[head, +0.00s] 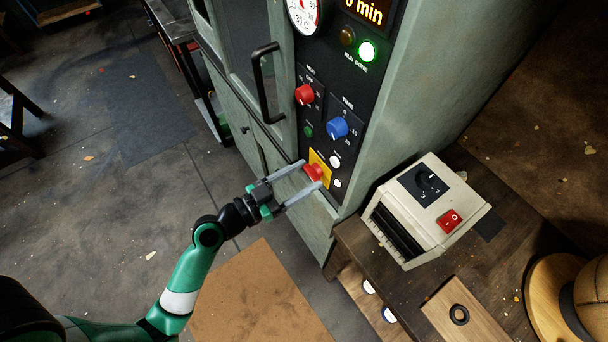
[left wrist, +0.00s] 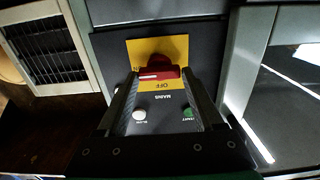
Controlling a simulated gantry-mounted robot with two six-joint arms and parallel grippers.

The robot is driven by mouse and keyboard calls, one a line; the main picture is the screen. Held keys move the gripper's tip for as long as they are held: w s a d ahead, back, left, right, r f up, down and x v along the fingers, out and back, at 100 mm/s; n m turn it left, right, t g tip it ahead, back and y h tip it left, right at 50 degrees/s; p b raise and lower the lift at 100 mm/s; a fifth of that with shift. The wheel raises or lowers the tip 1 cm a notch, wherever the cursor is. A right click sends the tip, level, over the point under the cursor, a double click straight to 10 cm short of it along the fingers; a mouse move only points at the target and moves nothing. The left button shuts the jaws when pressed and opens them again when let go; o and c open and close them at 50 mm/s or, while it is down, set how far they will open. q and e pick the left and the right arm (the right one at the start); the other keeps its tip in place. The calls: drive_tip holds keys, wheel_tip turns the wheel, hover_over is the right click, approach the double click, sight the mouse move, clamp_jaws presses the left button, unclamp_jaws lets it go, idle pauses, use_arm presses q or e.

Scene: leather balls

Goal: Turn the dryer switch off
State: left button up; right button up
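The dryer is a tall grey-green cabinet (head: 420,90) with a black control panel. Its mains switch is a red rotary handle (head: 314,172) on a yellow plate low on the panel. The left wrist view shows the red handle (left wrist: 160,70) lying crosswise with a white mark, near the words MAINS and OFF on the plate. My left gripper (head: 312,174) is open, its two fingertips on either side of the handle. In the left wrist view the fingertips (left wrist: 161,76) lie close to the handle's ends; I cannot tell whether they touch. My right gripper is not in view.
Above the switch are a blue knob (head: 337,127), a red knob (head: 305,94), a lit green DONE lamp (head: 367,51) and a door handle (head: 264,85). A cream box with a red rocker (head: 450,221) stands on the wooden bench at right, near a leather ball (head: 592,295).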

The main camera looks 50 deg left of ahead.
use_arm(q)
drive_tip(key=c, duration=0.8)
drive_tip(key=shift+c, duration=0.2)
drive_tip(key=shift+n, duration=0.3)
drive_tip(key=n, duration=0.3)
drive_tip(key=shift+p, duration=0.4)
drive_tip(key=n+p, duration=0.1)
drive_tip(key=n, duration=0.4)
drive_tip(key=shift+a, duration=0.1)
drive_tip(key=n+p, duration=0.1)
drive_tip(key=n, duration=0.3)
drive_tip(key=shift+f+n+p, duration=0.1)
drive_tip(key=shift+n+p, duration=0.2)
drive_tip(key=n+p, duration=0.1)
drive_tip(key=n, duration=0.3)
drive_tip(key=shift+f+n, duration=0.1)
drive_tip(key=shift+n, duration=0.3)
